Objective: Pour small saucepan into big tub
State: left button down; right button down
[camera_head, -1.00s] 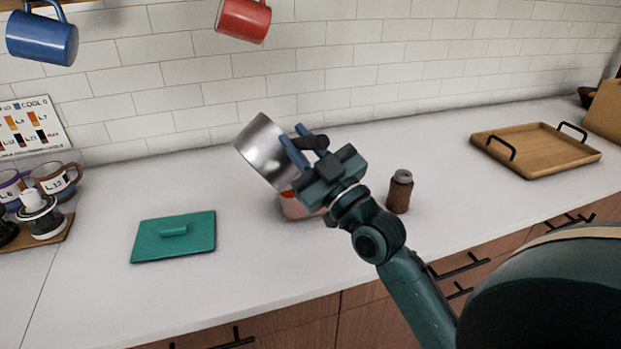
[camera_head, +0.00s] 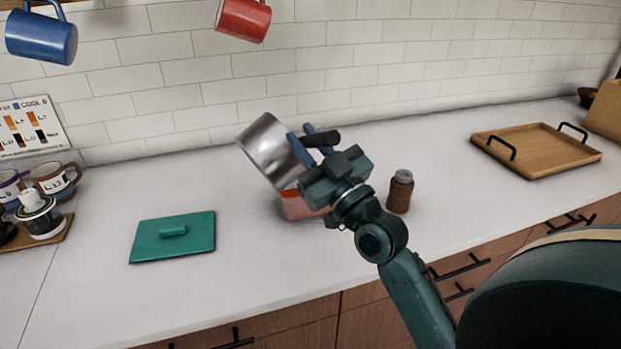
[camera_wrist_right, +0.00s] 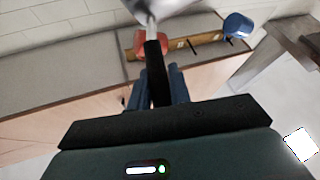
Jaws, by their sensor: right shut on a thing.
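The small metal saucepan (camera_head: 272,150) is held in the air, strongly tilted, above the counter. My right gripper (camera_head: 308,143) is shut on its black handle, which also shows in the right wrist view (camera_wrist_right: 156,75). A reddish tub (camera_head: 300,208) sits on the counter below the saucepan and gripper. The saucepan's contents, and whether anything is flowing out, cannot be seen. My left gripper is not in view.
A teal lid (camera_head: 173,236) lies left of the tub. A brown shaker (camera_head: 400,192) stands to its right. A wooden tray (camera_head: 536,150) is farther right. Mugs and a brewer stand at far left. A blue mug (camera_head: 42,38) and a red mug (camera_head: 243,18) hang above.

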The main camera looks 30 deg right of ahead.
jog(key=shift+d+f+m+h, duration=0.15)
jog(key=shift+d+m+h, duration=0.7)
jog(key=shift+m, duration=0.35)
jog(key=shift+d, duration=0.15)
jog(key=shift+d+m, duration=0.3)
jog(key=shift+d+r+m+h, duration=0.2)
jog(key=shift+d+m+h, duration=0.15)
jog(key=shift+d+m, duration=0.3)
jog(key=shift+d, duration=0.35)
jog(key=shift+d+r+m+h+p, duration=0.1)
jog(key=shift+d+m+h+p, duration=0.1)
jog(key=shift+m+h+p, duration=0.2)
jog(key=shift+d+f+m+h, duration=0.5)
jog(key=shift+d+m+h, duration=0.1)
jog(key=shift+d+m, duration=0.3)
